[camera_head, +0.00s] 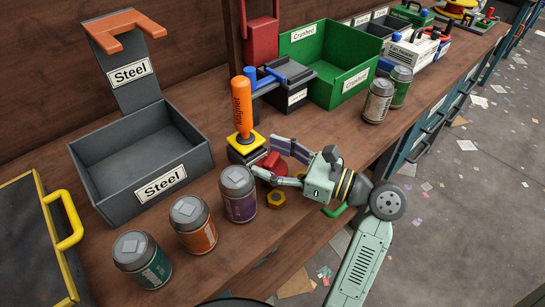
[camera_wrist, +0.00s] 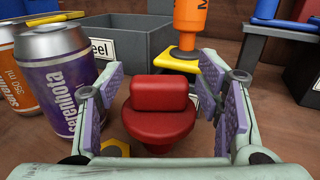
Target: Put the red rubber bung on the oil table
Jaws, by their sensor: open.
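The red rubber bung (camera_head: 270,162) sits on the wooden bench beside the purple can. In the wrist view the bung (camera_wrist: 158,112) shows a narrower upper part above a wide round base, upright between my fingers. My gripper (camera_head: 277,159) is open, with one finger on each side of the bung. In the wrist view the purple finger pads of my gripper (camera_wrist: 163,100) stand apart from it, with gaps on both sides. No surface in view carries a readable oil label, so I cannot tell which is the oil table.
A purple can (camera_head: 238,194), orange can (camera_head: 194,226) and teal can (camera_head: 142,259) line the front edge. A brass nut (camera_head: 276,198) lies close to my gripper. The orange-handled magnet (camera_head: 242,110) stands behind. Beyond are the steel bin (camera_head: 100,207) and green crushed bin (camera_head: 350,92).

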